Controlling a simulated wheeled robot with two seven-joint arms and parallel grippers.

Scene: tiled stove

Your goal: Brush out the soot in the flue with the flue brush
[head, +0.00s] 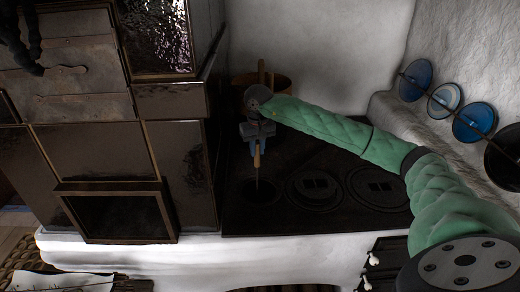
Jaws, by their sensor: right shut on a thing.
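My right gripper (257,137), at the end of the green-sleeved arm, is shut on the flue brush (257,160) above the dark stove top. The brush's light wooden handle shows just below the jaws, with a thin rod running down from it. The rod points to a dark round opening (262,191) in the stove top. I cannot tell whether the rod's end is inside the opening or above it, and no bristles can be made out. No soot can be told apart from the dark surface.
Two round cooking plates (316,190) (378,187) lie right of the opening. A brown pot (278,84) stands behind my gripper. The dark tiled stove body (178,165) rises on the left. Blue lids (416,80) hang along a rail on the right wall.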

